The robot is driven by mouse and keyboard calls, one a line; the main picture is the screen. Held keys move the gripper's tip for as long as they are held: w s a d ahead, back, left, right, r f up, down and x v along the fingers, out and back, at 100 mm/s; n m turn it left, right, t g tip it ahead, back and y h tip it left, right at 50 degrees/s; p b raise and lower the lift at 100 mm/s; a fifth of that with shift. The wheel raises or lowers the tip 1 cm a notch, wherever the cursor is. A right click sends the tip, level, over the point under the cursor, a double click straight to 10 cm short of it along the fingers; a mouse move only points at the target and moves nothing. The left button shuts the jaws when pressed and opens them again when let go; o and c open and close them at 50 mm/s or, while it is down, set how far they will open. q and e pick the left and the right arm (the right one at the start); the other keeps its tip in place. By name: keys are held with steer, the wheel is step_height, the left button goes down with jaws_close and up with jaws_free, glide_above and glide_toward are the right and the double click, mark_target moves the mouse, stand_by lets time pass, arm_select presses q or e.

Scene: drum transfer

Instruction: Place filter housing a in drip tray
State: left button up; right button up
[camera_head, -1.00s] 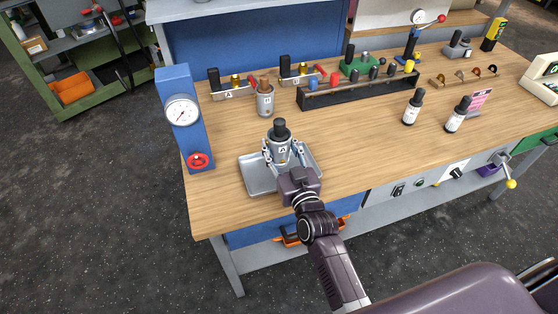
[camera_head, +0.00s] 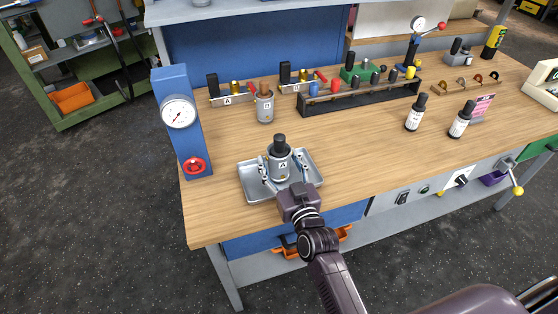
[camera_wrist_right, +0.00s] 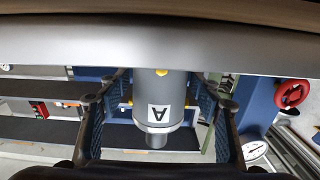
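Filter housing A (camera_head: 280,165), a grey cylinder with a black top and an "A" label, stands upright inside the metal drip tray (camera_head: 250,188). In the right wrist view, housing A (camera_wrist_right: 160,97) appears upside down, its base against the grey tray (camera_wrist_right: 60,45). My right gripper (camera_head: 281,168) has its fingers on either side of the housing. In the wrist view, gaps show between the finger pads and the housing, so the right gripper (camera_wrist_right: 160,85) looks open around it. My left gripper is not in view.
A blue gauge post (camera_head: 178,135) with a red handwheel stands left of the tray. Housing B (camera_head: 264,105) stands behind it, near the A bracket (camera_head: 230,98). A black rack (camera_head: 360,98) lies further back. Two dropper bottles (camera_head: 415,113) stand to the right. The bench right of the tray is clear.

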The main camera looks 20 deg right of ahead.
steer(key=shift+r, duration=0.1)
steer(key=shift+s, duration=0.1)
steer(key=s, duration=1.1)
steer(key=shift+s+d+r+b, duration=0.1)
steer(key=shift+s+d+b, duration=0.1)
steer(key=shift+s+b, duration=0.2)
